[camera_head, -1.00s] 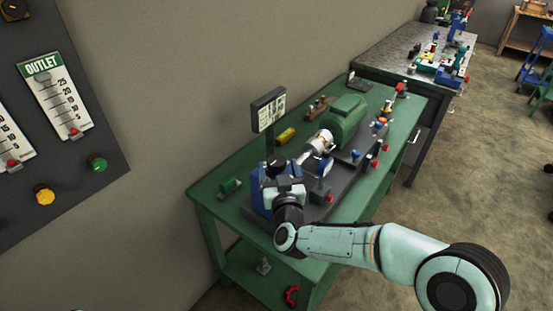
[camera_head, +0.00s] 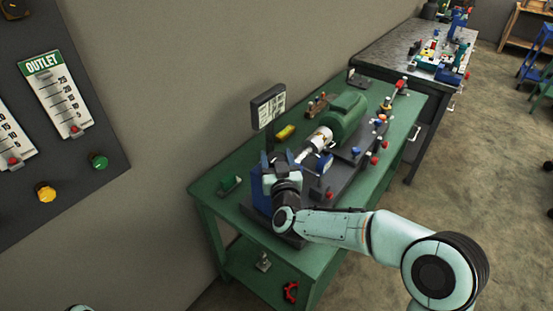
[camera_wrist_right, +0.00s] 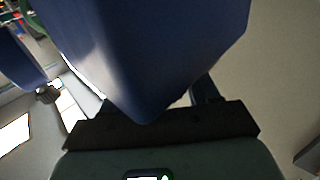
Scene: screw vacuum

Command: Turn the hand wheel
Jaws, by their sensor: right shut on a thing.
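My right gripper (camera_head: 277,165) is at the near left end of the machine on the green table. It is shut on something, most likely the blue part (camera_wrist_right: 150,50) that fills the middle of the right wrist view. My wrist hides much of the contact. I cannot make out a hand wheel between the fingers. A small red wheel-like handle (camera_head: 290,292) shows low at the table's near end, well below the gripper.
The green table (camera_head: 215,205) carries a green motor (camera_head: 345,117), a display on a post (camera_head: 268,106) and several red-capped fittings. A wall panel (camera_head: 95,120) stands at left. A second workbench (camera_head: 385,55) is behind.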

